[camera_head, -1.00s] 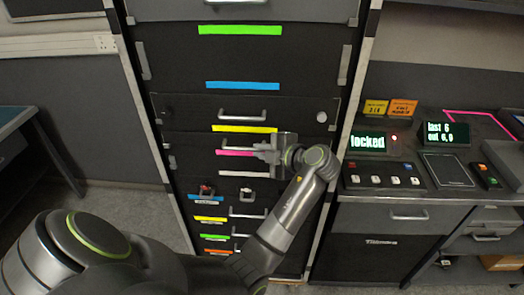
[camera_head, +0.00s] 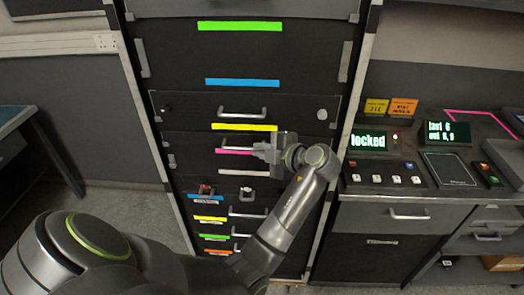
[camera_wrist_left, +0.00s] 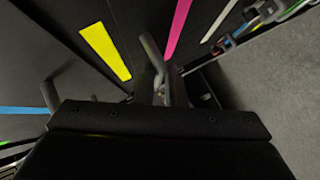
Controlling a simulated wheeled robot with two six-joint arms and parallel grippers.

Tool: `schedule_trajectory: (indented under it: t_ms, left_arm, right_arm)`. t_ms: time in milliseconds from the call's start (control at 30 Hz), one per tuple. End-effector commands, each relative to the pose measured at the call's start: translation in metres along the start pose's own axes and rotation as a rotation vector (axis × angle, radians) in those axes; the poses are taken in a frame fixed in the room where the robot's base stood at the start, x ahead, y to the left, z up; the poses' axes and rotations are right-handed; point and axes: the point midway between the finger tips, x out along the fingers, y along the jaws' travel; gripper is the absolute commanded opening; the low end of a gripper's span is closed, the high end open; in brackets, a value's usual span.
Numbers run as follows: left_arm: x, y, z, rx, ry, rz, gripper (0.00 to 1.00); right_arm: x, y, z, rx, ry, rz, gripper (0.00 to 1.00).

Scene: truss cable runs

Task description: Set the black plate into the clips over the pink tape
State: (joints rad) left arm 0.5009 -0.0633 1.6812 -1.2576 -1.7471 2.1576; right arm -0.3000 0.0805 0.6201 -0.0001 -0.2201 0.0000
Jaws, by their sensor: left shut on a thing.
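My left gripper (camera_head: 262,151) is at the cabinet front, just right of the pink tape (camera_head: 232,151). It is shut on the grey handle (camera_wrist_left: 149,46) of the black plate (camera_head: 187,142). The plate looks close against the dark front, between the yellow tape (camera_head: 244,127) and the pink tape. Its edges blend into the black, so I cannot tell whether it sits in the clips. Small grey clips (camera_head: 171,161) show at the left side. In the wrist view the pink tape (camera_wrist_left: 178,28) lies right of the handle. My right gripper is not in view.
Another black panel with a handle (camera_head: 243,113) sits just above. Below are the white tape (camera_head: 236,173) and several small handled drawers. A counter with a "locked" display (camera_head: 368,141) stands to the right. Open floor lies left of the cabinet.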

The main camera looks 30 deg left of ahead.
Motion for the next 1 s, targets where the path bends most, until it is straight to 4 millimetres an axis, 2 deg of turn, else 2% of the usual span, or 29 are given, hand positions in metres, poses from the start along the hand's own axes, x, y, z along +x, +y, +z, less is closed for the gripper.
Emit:
schedule_trajectory:
  t_ms: [1000]
  left_arm:
    - [0.0016,-0.0012,0.0015,-0.002,0.000,0.001,0.00]
  right_arm:
    - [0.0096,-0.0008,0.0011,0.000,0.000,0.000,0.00]
